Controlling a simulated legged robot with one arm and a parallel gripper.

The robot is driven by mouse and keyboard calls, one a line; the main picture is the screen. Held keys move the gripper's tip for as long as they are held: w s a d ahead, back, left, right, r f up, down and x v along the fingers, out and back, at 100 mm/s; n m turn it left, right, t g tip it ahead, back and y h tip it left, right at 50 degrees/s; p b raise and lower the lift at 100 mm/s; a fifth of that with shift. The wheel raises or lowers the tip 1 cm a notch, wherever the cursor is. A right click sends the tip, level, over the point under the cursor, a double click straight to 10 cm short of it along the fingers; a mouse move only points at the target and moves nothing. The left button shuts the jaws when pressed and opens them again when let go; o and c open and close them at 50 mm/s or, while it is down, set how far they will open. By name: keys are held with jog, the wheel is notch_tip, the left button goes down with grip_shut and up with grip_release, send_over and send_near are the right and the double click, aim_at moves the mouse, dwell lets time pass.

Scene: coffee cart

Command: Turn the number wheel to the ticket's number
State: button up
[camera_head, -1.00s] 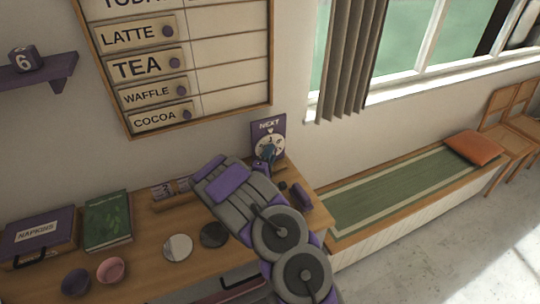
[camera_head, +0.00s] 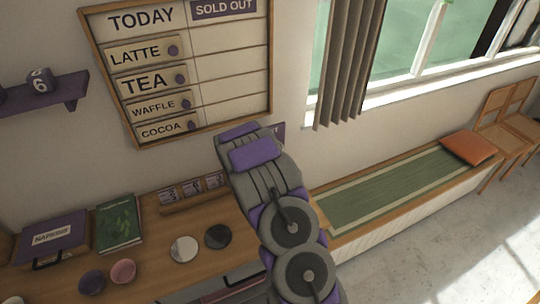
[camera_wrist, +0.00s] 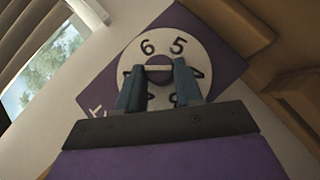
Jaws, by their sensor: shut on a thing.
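The number wheel (camera_wrist: 163,42) is a white disc with black numbers on a purple sign (camera_wrist: 190,20). In the wrist view 6 and 5 read clearly near its top; lower numbers are partly covered by my fingers. My gripper (camera_wrist: 158,70) is shut on the wheel's handle, a pale bar (camera_wrist: 158,67) across the purple hub. In the head view my arm hides the wheel; only a sliver of the sign (camera_head: 278,133) shows. Several small purple-and-white tickets (camera_head: 191,189) stand in a wooden holder on the counter; their numbers are too small to read.
A menu board (camera_head: 225,70) hangs above the counter (camera_head: 150,228). A green book (camera_head: 118,222), a napkin box (camera_head: 52,237), two cups and two discs sit left of my arm. A shelf (camera_head: 60,95) with number cubes is at upper left. A bench (camera_head: 400,188) is at right.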

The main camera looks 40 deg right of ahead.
jog(key=shift+s+d+m+y+p, duration=0.1)
jog(key=shift+s+m+y+p, duration=0.15)
jog(key=shift+m+y, duration=0.75)
jog(key=shift+f, duration=0.1)
jog(key=o, duration=1)
jog(key=shift+w+d+y, duration=0.1)
jog(key=shift+w+y, duration=0.05)
jog(key=shift+y, duration=0.15)
jog(key=shift+r, duration=0.2)
